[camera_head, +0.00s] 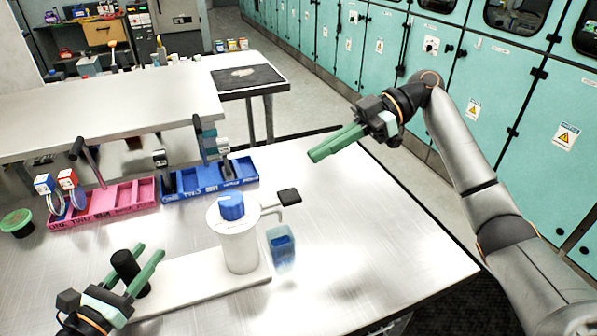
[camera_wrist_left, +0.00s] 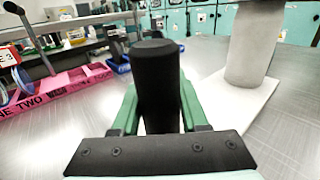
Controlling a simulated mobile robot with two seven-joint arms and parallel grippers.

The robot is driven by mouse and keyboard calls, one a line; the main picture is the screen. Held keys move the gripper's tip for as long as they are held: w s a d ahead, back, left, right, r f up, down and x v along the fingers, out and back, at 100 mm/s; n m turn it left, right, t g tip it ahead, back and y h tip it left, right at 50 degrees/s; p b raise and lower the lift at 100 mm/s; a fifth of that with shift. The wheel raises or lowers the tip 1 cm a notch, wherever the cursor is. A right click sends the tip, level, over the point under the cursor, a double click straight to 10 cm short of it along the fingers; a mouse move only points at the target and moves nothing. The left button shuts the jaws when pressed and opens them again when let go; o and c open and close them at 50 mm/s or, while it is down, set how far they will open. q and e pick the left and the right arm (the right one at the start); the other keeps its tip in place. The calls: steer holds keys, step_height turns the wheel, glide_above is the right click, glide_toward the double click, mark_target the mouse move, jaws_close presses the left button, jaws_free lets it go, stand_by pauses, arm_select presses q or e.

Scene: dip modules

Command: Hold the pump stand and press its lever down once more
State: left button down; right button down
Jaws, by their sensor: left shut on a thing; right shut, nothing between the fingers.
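The pump stand is a white base plate (camera_head: 190,280) on the metal table, with a white cylinder with a blue knob (camera_head: 232,207) on top and a black post (camera_head: 128,268) at its left end. A lever with a black pad (camera_head: 289,196) sticks out to the right of the cylinder's top. My left gripper (camera_head: 146,262) is shut around the black post, which fills the space between the green fingers in the left wrist view (camera_wrist_left: 158,85). My right gripper (camera_head: 335,146) is shut and empty, above and to the right of the lever pad, apart from it.
A blue translucent container (camera_head: 281,248) stands under the lever, right of the cylinder. A pink tray (camera_head: 103,213) and a blue tray (camera_head: 243,182) with modules lie behind the stand. A green-lidded round tub (camera_head: 16,222) is at the far left. The table's right front is clear.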

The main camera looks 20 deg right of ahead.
steer(key=d+r, duration=0.4)
steer(key=shift+d, duration=0.3)
stand_by(0.4)
arm_select(q)
steer(key=shift+c, duration=1.7)
jaws_free()
step_height(320, 180, up, 8)
steer(key=p, duration=0.5)
steer(key=shift+f, duration=0.25)
arm_select(e)
steer(key=shift+r, duration=2.55)
